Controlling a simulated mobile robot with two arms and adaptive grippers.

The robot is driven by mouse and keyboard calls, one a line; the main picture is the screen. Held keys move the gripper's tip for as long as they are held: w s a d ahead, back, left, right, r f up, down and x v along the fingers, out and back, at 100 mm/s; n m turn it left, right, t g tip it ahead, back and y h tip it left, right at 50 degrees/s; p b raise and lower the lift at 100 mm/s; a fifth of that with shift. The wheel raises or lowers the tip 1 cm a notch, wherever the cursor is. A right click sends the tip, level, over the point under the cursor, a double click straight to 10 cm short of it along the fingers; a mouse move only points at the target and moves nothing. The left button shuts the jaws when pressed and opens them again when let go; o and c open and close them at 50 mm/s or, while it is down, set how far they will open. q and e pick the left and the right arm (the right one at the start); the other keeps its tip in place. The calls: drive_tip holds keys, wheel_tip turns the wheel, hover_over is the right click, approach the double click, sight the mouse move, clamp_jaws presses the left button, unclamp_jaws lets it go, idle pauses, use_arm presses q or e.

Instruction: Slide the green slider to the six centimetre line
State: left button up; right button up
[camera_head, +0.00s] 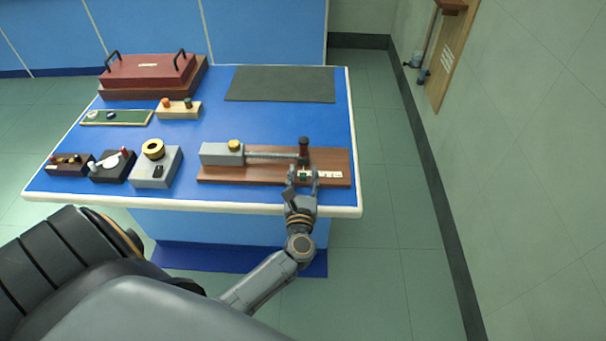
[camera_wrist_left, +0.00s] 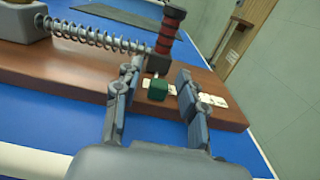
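The green slider (camera_wrist_left: 158,90) is a small green block on the front part of a brown wooden board (camera_wrist_left: 75,72), and it also shows in the head view (camera_head: 303,175). A white scale strip (camera_wrist_left: 213,100) lies beside it, partly hidden by a finger; its marks are too small to read. My left gripper (camera_wrist_left: 157,83) is open, with one finger on each side of the slider and a visible gap to the right finger. Whether the left finger touches the slider I cannot tell. My right gripper is not in view.
A spring (camera_head: 273,155) runs from a grey block (camera_head: 222,154) to a dark post with red bands (camera_head: 304,147) just behind the slider. Several instruments stand left on the blue table (camera_head: 230,120). A dark mat (camera_head: 281,84) lies bare at the back.

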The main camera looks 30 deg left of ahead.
sight(325, 181)
use_arm(q)
clamp_jaws()
drive_tip(key=shift+w+d+f+b, duration=0.1)
drive_tip(key=shift+w+d+b, duration=0.05)
drive_tip(key=shift+d+b, duration=0.2)
drive_tip(key=w+d, duration=0.1)
drive_tip(key=w+d+b, duration=0.1)
drive_tip(key=d, duration=0.1)
drive_tip(key=w+d+b, duration=0.1)
drive_tip(key=shift+d, duration=0.3)
drive_tip(key=shift+s, duration=0.1)
drive_tip(key=shift+a, duration=0.1)
drive_tip(key=shift+o, duration=0.8)
unclamp_jaws()
